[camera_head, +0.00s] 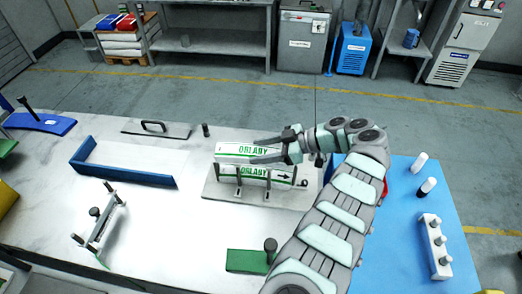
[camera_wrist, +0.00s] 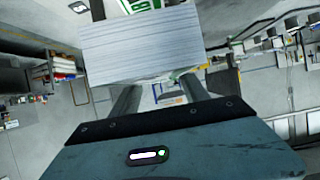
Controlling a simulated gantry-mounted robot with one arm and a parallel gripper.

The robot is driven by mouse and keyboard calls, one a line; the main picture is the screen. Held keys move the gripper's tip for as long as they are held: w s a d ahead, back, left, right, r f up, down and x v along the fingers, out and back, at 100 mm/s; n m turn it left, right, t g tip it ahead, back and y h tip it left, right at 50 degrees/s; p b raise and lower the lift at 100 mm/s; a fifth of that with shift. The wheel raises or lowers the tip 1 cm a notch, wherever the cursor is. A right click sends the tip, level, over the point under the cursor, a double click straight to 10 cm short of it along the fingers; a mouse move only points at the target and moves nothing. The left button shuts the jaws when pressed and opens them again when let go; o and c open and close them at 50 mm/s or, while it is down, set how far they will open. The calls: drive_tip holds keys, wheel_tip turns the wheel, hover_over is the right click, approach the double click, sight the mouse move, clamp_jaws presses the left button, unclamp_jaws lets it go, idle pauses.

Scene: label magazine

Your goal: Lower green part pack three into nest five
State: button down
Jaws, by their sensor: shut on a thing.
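My gripper (camera_head: 262,151) comes in from the right, shut on a white pack (camera_head: 232,149) with green lettering and a green band. In the wrist view the same pack (camera_wrist: 155,45) shows its layered end, like a stack of labels, above the fingers. A second white pack with green lettering and a black arrow (camera_head: 232,171) sits just in front of the held one, among the dark posts of a grey plate (camera_head: 215,190). I cannot read a nest number or tell whether the held pack touches the plate.
A blue corner rail (camera_head: 125,178) and a grey handled plate (camera_head: 155,129) lie to the left on the pale table. A green block (camera_head: 246,261) is at the front. A blue mat (camera_head: 415,240) with bottles and a white holder (camera_head: 434,246) lies right.

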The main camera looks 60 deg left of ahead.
drive_tip(key=shift+f+b, duration=1.95)
drive_tip(key=shift+b, duration=0.35)
drive_tip(key=shift+r, duration=0.2)
drive_tip(key=shift+r+p, duration=1.4)
drive_tip(key=shift+r, duration=1.3)
drive_tip(key=shift+f+b, duration=0.1)
drive_tip(key=shift+b, duration=0.4)
drive_tip(key=shift+b, duration=1.1)
drive_tip(key=shift+f+b, duration=1.5)
drive_tip(key=shift+b, duration=0.1)
